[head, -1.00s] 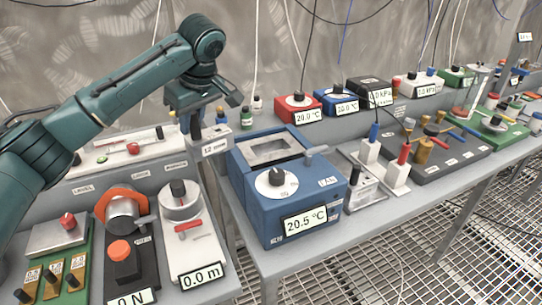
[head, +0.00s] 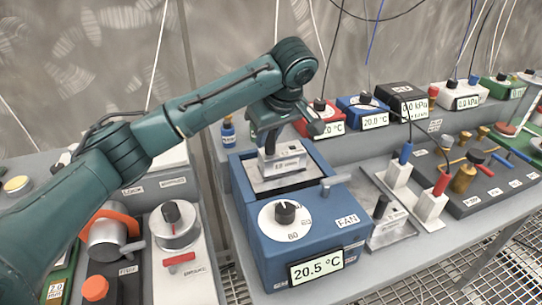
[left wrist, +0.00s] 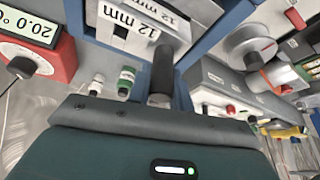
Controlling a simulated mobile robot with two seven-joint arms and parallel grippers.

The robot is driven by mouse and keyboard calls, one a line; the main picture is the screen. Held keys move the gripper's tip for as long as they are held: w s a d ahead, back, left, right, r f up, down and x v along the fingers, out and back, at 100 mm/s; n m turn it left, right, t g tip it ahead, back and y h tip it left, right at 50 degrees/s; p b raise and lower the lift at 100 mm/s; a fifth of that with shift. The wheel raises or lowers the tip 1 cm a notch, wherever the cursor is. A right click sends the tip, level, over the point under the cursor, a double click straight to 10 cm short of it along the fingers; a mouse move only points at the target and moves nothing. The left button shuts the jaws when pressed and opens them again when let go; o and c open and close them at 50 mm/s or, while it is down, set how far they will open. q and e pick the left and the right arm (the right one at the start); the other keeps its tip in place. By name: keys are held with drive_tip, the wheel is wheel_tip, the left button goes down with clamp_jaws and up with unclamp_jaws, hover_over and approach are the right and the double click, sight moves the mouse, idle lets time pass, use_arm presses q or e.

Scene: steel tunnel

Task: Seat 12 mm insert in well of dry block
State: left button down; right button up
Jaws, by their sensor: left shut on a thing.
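The dry block (head: 312,238) is a blue box with a dial, a 20.5 °C display and a rectangular grey well (head: 262,184) in its top. My left gripper (head: 281,130) is over the well, shut on the insert (head: 282,160), a pale metal block. The insert looks upright, within the outline of the well opening; I cannot tell how far down it is. In the left wrist view the insert (left wrist: 125,16) reads 12 mm, with its dark handle (left wrist: 163,72) below and blue walls on both sides. My right gripper is not in view.
Red (head: 322,120) and blue (head: 362,110) devices stand behind. A gap separates this bench from the left one.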

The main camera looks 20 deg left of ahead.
sight(268, 151)
use_arm(q)
drive_tip(key=shift+w+f, duration=0.1)
drive_tip(key=shift+f, duration=2.05)
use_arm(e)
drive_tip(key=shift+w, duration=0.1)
use_arm(q)
drive_tip(key=shift+f, duration=0.1)
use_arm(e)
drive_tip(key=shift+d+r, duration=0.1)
use_arm(q)
drive_tip(key=c, duration=1.3)
unclamp_jaws()
drive_tip(key=shift+o, duration=0.2)
drive_tip(key=p+v, duration=0.2)
drive_tip(key=v, duration=0.9)
drive_tip(key=shift+a, duration=0.1)
drive_tip(key=shift+s+d+r, duration=0.2)
drive_tip(key=shift+s+r, duration=0.05)
drive_tip(key=shift+r, duration=0.25)
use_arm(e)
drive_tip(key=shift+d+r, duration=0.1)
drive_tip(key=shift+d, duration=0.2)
